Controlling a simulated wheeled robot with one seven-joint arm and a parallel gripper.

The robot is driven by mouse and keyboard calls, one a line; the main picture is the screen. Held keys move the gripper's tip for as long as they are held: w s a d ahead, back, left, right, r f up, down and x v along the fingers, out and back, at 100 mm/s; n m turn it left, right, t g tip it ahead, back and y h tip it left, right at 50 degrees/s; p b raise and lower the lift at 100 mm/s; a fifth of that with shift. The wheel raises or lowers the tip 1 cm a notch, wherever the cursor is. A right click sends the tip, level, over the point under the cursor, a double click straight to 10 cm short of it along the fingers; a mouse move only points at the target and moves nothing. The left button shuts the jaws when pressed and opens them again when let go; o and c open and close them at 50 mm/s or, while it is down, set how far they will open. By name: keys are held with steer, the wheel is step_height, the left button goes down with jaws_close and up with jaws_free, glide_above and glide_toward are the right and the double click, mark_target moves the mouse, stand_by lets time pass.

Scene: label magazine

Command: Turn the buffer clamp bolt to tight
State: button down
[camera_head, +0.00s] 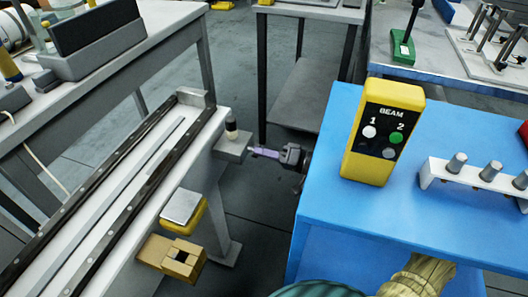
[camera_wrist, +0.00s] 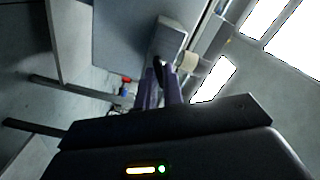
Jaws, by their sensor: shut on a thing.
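A grey block (camera_head: 232,147) sits at the right side of the long rail bench, with a black and cream knob (camera_head: 231,129) upright on top. My gripper (camera_head: 254,151) reaches in from the right, level with the block, its purple fingertips at the block's right end. In the wrist view the fingers (camera_wrist: 164,82) are shut on a small dark part, which I take as the buffer clamp bolt (camera_wrist: 158,64), beside the grey block (camera_wrist: 172,36) and the cream knob (camera_wrist: 189,66). The fingers hide most of the bolt; its turn cannot be read.
A blue table (camera_head: 330,215) stands close on the right, with a yellow BEAM box (camera_head: 380,160) near its left edge and a white rack (camera_head: 470,178) of grey pegs. A yellow-based pad (camera_head: 183,207) and a tan block (camera_head: 170,257) jut from the rail bench (camera_head: 135,190).

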steer(key=m+p, duration=0.1)
steer(key=m, duration=0.1)
steer(key=shift+m+p, duration=0.3)
steer(key=shift+f, duration=0.1)
steer(key=c, duration=1.5)
jaws_free()
steer(key=shift+d, duration=0.1)
steer(key=p+v, duration=0.1)
steer(key=v, duration=1.6)
steer(key=shift+d+p, duration=0.15)
steer(key=shift+p, duration=0.15)
